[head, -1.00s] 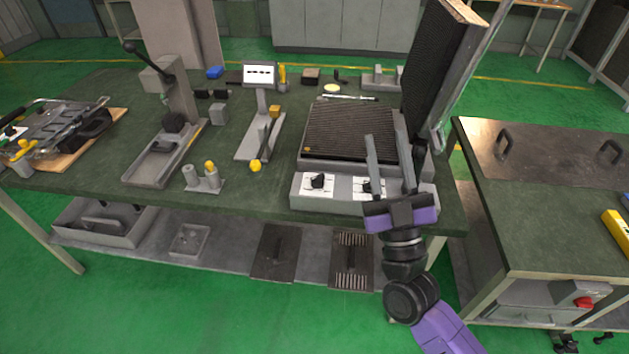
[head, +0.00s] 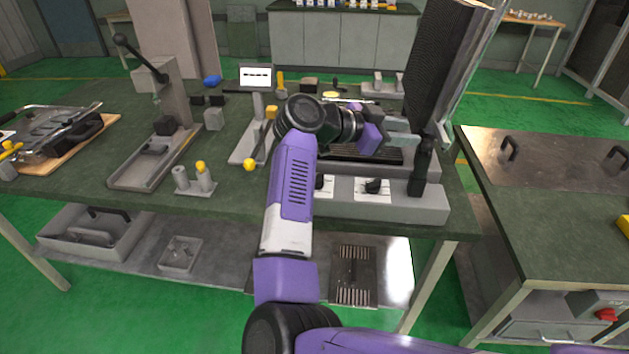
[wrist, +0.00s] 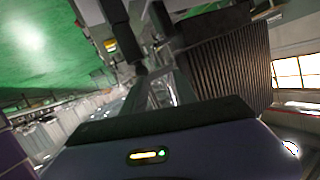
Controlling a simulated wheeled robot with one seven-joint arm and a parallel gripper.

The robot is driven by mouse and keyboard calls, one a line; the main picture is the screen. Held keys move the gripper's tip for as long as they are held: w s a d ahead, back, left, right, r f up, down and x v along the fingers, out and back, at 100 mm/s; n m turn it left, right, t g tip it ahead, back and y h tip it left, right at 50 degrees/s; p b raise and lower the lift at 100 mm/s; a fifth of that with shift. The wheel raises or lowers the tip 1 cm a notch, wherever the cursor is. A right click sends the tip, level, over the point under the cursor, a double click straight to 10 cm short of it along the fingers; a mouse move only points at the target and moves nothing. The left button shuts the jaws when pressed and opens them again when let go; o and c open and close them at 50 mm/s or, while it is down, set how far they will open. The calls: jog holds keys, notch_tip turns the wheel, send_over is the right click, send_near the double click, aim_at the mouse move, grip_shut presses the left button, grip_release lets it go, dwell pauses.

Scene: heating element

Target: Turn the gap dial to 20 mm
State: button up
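The press-like machine (head: 400,205) has a light front panel with two black knobs on white plates. The right knob (head: 374,186) is in clear view. The left knob (head: 319,183) is partly covered by my arm. I cannot read the scales or tell which is the gap dial. My gripper (head: 412,140) is above the panel, turned sideways, with its fingers pointing right near a black upright handle (head: 422,160). In the wrist view the fingers (wrist: 160,85) look apart, with the black handle (wrist: 128,40) near their tips. I cannot tell whether they touch it.
The ribbed upper plate (head: 440,70) stands raised at the machine's right rear; it also fills the right of the wrist view (wrist: 225,60). A lever press (head: 165,110) and a small post fixture (head: 203,178) stand to the left. A side bench (head: 560,200) is at the right.

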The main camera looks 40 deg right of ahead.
jog(key=w+a+f+n+t+y+b, duration=0.2)
jog(key=w+a+f+n+t+y, duration=0.1)
jog(key=w+a+y, duration=0.3)
jog(key=w+a+f+n+t+y+b, duration=0.1)
jog(key=w+a+f+n+t+y, duration=0.15)
jog(key=w+a, duration=0.65)
jog(key=x, duration=0.7)
jog(key=shift+s+f, duration=0.2)
jog(key=shift+f, duration=0.15)
jog(key=shift+y, duration=0.25)
grip_shut()
